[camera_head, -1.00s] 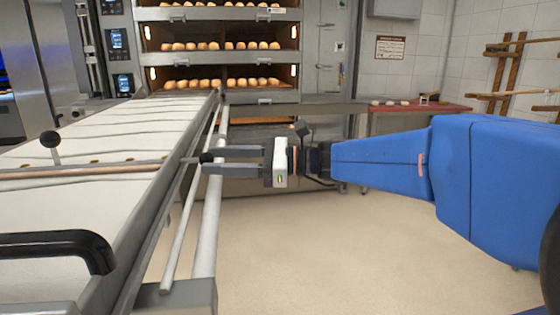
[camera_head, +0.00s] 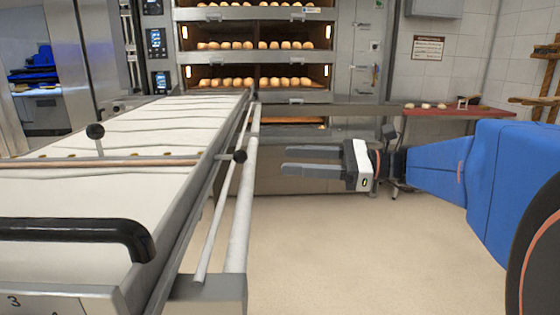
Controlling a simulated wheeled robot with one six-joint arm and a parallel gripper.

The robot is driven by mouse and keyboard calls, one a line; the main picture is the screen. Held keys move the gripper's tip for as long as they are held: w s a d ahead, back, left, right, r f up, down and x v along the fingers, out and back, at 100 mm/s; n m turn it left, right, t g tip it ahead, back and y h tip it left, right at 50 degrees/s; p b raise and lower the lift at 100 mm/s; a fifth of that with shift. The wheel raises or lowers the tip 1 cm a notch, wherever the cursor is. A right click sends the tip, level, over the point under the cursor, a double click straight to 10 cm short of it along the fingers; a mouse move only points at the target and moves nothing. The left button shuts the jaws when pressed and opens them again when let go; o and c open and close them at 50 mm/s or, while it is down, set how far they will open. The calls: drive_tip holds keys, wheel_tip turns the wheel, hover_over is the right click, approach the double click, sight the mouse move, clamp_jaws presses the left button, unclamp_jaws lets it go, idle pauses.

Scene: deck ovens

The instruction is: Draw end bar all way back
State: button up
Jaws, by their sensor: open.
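The end bar (camera_head: 120,163) is a thin brown bar lying across the pale cloth of the loader, low in the left half of the head view. A black ball knob (camera_head: 95,131) stands on a short stem above it. Another black knob (camera_head: 239,156) sticks out at the bar's right end, beyond the loader's side rail. My gripper (camera_head: 286,160) is to the right of this end knob, with its two grey fingers apart and pointing left at it. A clear gap lies between the fingertips and the knob, and nothing is between the fingers.
The loader's cloth deck (camera_head: 130,130) runs back toward the deck oven (camera_head: 255,97) with bread on its shelves. A black curved handle (camera_head: 75,229) is at the near left. Pale rails (camera_head: 240,215) run along the loader's right side. The floor (camera_head: 330,240) to the right is clear.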

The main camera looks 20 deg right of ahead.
drive_tip(key=shift+v, duration=2.15)
drive_tip(key=s+a+f+n+g+h, duration=0.3)
drive_tip(key=s+a+f+n+h, duration=0.1)
drive_tip(key=f, duration=0.5)
drive_tip(key=s+a+f+n+g+h, duration=0.3)
drive_tip(key=s+a+f+n, duration=0.1)
drive_tip(key=f, duration=0.4)
drive_tip(key=s+d+f+n+t+h, duration=0.2)
drive_tip(key=s+d+f+n+h, duration=0.2)
drive_tip(key=n, duration=0.9)
drive_tip(key=d+f+h, duration=0.3)
drive_tip(key=f+h, duration=0.1)
drive_tip(key=shift+d+f+n+h, duration=0.2)
drive_tip(key=shift+d+n+h, duration=0.1)
drive_tip(key=shift+h, duration=0.1)
